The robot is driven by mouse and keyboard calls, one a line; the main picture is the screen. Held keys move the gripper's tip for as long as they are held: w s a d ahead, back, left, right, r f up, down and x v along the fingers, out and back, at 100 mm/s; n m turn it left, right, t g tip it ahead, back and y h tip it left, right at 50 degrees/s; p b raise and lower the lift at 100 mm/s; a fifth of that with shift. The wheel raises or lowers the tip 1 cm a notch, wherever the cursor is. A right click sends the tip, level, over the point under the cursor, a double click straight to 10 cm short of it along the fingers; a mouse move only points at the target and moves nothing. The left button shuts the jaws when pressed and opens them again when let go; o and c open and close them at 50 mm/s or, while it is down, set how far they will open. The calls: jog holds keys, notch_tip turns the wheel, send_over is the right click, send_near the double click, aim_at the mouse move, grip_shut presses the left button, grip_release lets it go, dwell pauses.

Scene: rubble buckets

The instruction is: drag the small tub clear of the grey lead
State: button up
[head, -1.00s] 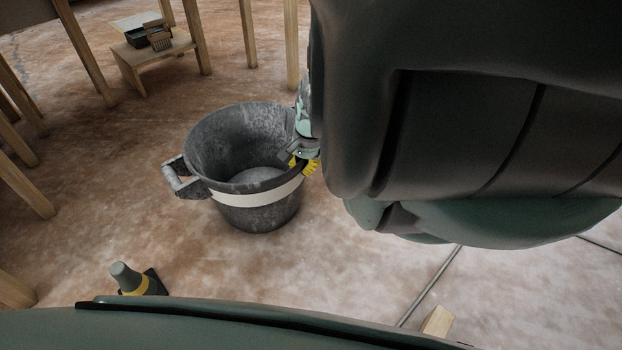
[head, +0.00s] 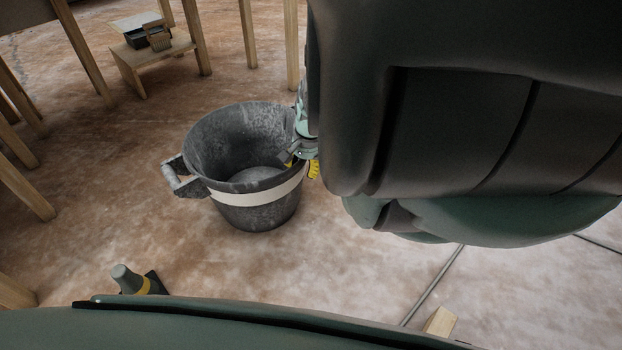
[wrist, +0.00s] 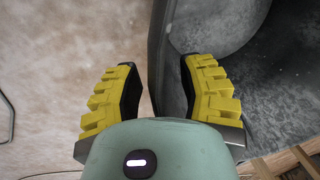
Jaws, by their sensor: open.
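The tub (head: 255,212) is a dark grey, dusty bucket with a pale band, standing upright on the floor in the head view. A handle (head: 180,178) sticks out on its left side. My gripper (head: 301,165) is at the tub's right rim, partly hidden by my arm. In the wrist view my gripper (wrist: 157,85) is open, with the tub's wall (wrist: 160,50) passing between its yellow-padded fingers, one outside and one inside. Contact cannot be told. A thin grey lead (head: 432,285) lies on the floor to the right, apart from the tub where visible; my arm hides part of that floor.
A wooden block (head: 439,322) lies near the lead. A low wooden stool (head: 150,62) holds a dark tray and brush at the back, among wooden legs. Floor left and front of the tub is bare.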

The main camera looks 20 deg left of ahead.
notch_tip(320, 180, up, 12)
jog(key=d, duration=0.1)
jog(key=shift+d, duration=0.4)
dwell(0.7)
